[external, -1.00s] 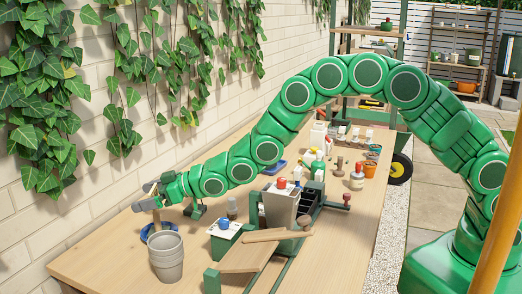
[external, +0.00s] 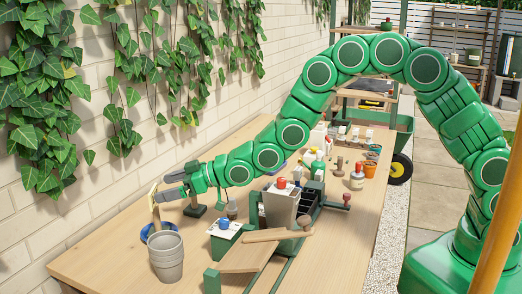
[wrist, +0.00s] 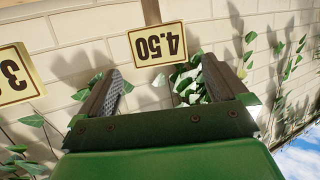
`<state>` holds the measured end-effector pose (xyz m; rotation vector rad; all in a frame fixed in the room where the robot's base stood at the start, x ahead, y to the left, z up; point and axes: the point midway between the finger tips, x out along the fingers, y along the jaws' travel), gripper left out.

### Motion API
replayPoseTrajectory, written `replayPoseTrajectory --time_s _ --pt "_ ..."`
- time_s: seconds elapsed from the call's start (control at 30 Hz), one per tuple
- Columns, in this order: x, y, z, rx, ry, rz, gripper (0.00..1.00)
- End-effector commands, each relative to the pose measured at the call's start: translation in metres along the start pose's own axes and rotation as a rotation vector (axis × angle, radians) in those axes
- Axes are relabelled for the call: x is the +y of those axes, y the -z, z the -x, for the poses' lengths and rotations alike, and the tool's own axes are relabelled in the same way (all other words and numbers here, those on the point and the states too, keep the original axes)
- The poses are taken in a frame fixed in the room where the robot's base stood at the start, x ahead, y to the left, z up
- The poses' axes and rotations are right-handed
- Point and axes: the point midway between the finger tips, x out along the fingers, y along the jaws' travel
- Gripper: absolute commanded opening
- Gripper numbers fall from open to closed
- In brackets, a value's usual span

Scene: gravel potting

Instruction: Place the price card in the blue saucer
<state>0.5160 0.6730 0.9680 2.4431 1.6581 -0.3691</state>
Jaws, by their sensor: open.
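A cream price card with a gold border reading 4.50 (wrist: 158,44) shows upside down in the wrist view, beyond and between my fingertips. My gripper (wrist: 162,72) is open, with nothing visibly held between its fingers. In the external view my gripper (external: 165,187) is at the far left of the table, close to a thin upright cream card (external: 153,196) seen nearly edge-on. Whether they touch cannot be told. A blue rounded thing, perhaps the blue saucer (external: 146,232), is mostly hidden behind the grey pots.
A second card reading 3 (wrist: 14,75) is cut off at the wrist view's left edge. Stacked grey pots (external: 166,257) stand in front of my gripper. A green block with a white top (external: 224,233) and a bin (external: 282,207) stand to the right. A brick wall runs behind.

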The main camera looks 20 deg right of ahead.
Motion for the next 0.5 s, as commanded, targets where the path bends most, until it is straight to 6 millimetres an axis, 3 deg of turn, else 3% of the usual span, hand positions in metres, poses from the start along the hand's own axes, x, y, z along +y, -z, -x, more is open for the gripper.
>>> replayPoseTrajectory --time_s 0.2,0.5 --pt "0.0 0.001 0.028 -0.001 0.0 0.0 1.0" --pt "0.0 -0.001 0.05 -0.003 0.001 0.0 1.0"
